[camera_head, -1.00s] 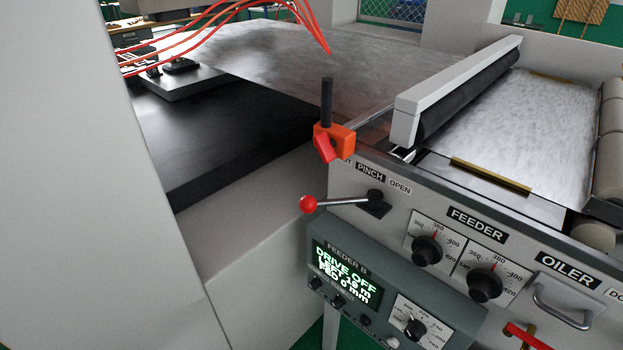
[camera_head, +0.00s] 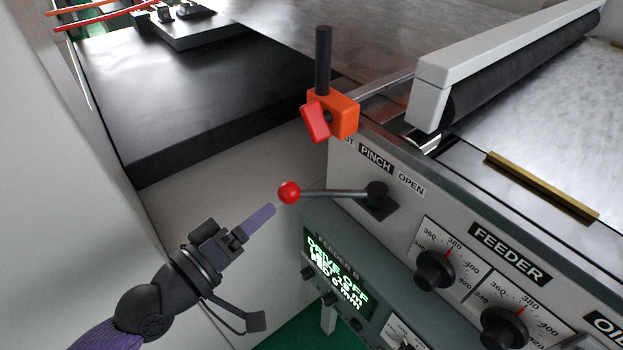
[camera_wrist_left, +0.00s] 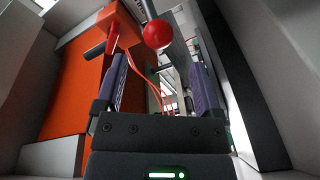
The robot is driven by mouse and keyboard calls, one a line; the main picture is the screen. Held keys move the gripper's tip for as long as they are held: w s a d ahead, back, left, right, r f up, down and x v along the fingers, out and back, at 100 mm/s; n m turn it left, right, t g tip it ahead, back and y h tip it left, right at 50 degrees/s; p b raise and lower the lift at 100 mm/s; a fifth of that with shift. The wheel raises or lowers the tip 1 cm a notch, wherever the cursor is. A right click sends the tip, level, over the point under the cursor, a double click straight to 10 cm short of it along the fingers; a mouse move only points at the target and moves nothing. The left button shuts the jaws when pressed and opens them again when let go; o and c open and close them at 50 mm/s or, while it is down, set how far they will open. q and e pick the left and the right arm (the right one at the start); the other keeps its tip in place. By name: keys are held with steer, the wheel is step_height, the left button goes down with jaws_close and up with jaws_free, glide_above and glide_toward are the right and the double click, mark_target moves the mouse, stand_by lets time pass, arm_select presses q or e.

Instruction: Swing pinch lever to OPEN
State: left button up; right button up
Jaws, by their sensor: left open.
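The pinch lever (camera_head: 335,192) is a dark rod on a black pivot block on the front panel, with a red ball knob (camera_head: 289,192) at its left end. It points left, away from the OPEN label (camera_head: 411,184), and lies below the PINCH label (camera_head: 376,158). My left gripper (camera_head: 264,214) is open and empty, just left of and below the knob, with a small gap. In the left wrist view the red knob (camera_wrist_left: 157,33) shows ahead, between the lines of the two purple fingers and beyond their tips. My right gripper is out of view.
An orange clamp with a red handle (camera_head: 333,117) and a dark upright post (camera_head: 323,60) stands just above the lever. FEEDER dials (camera_head: 436,270) sit to its right. The FEEDER B display (camera_head: 338,272) is below. A grey wall (camera_head: 60,200) fills the left side.

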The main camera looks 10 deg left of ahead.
mark_target(285, 195)
arm_select(q)
steer(key=x, duration=0.9)
steer(key=shift+r, duration=0.1)
steer(key=shift+c, duration=0.3)
jaws_close()
